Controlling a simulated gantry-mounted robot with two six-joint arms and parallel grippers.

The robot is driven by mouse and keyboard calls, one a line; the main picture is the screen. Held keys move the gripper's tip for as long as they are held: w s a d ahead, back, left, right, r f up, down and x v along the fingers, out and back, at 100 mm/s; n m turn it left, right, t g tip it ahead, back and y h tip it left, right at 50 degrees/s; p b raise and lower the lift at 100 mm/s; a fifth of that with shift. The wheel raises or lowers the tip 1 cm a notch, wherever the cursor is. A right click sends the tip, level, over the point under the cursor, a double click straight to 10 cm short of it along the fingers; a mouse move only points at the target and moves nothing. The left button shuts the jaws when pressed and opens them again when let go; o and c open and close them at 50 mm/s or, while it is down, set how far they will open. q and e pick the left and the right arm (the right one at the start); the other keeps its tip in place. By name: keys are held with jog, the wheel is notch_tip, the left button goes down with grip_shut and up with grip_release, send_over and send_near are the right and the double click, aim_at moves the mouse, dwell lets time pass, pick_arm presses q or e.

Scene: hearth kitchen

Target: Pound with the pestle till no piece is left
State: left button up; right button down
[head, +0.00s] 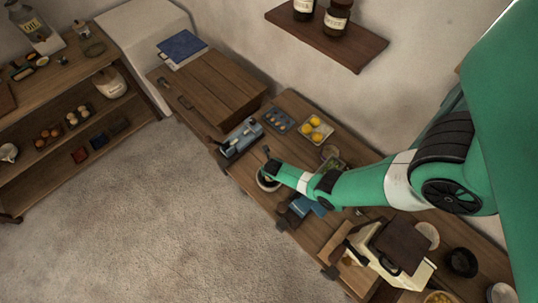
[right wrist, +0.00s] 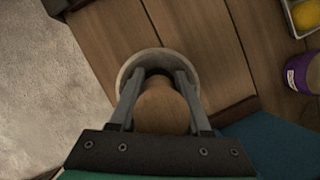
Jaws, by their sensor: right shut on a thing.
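The mortar (head: 268,181) stands on the wooden counter near its front edge, a pale round bowl. In the right wrist view the mortar's rim (right wrist: 193,62) shows around the pestle. My right gripper (right wrist: 160,85) is shut on the pestle (right wrist: 163,107), whose rounded wooden end faces the camera. The pestle's lower end is over or inside the mortar; the gripper hides which. Any pieces in the bowl are hidden. In the head view my right gripper (head: 270,168) is right above the mortar. My left gripper is not in view.
A blue-grey device (head: 240,138), a muffin tin (head: 279,120) and a tray of yellow fruit (head: 316,129) stand behind the mortar. A blue cloth-like item (head: 312,205) lies close to its right. A purple-labelled jar (right wrist: 300,72) is farther right. The counter's front edge is close.

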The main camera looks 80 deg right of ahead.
jog(key=shift+f+b, duration=1.95)
jog(key=shift+f, duration=0.3)
notch_tip(320, 180, up, 5)
jog(key=p, duration=0.5)
jog(key=shift+r, duration=0.1)
jog(key=shift+f, duration=0.2)
jog(key=shift+f, duration=0.1)
notch_tip(320, 180, down, 4)
jog(key=b, duration=0.4)
jog(key=shift+f, duration=0.15)
notch_tip(320, 180, up, 5)
jog(key=p, duration=0.4)
jog(key=shift+w, duration=0.1)
jog(key=shift+f, duration=0.1)
jog(key=shift+f, duration=0.25)
